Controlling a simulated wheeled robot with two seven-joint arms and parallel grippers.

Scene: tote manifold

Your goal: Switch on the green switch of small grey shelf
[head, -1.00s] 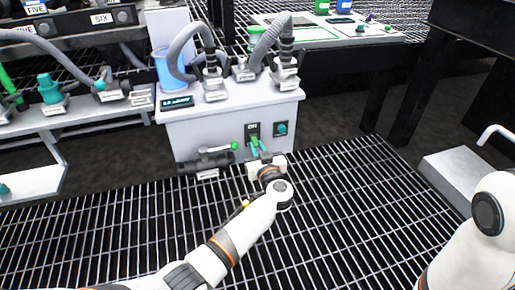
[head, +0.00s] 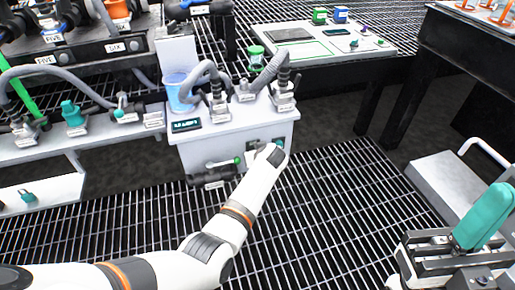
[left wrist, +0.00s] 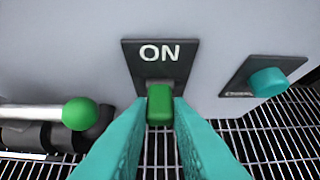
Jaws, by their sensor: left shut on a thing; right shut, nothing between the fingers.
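The small grey shelf (head: 215,150) is a light box-like cabinet in the middle of the head view. Its front panel fills the left wrist view, with a dark plate (left wrist: 160,62) marked ON. The green switch (left wrist: 159,96) sticks out at the plate's lower edge. The two teal fingers of my left gripper (left wrist: 160,112) are shut on the switch, one on each side. In the head view my left wrist hides the switch and the fingertips. My right gripper (head: 485,217), with teal fingers, is shut and empty at the lower right, away from the shelf.
A green-knobbed valve handle (left wrist: 80,114) is left of the switch and a teal knob (left wrist: 268,82) is right of it. Hoses and fittings (head: 283,95) stand on the shelf top. A grey box with a handle (head: 440,180) is at right. Grating floor in front is open.

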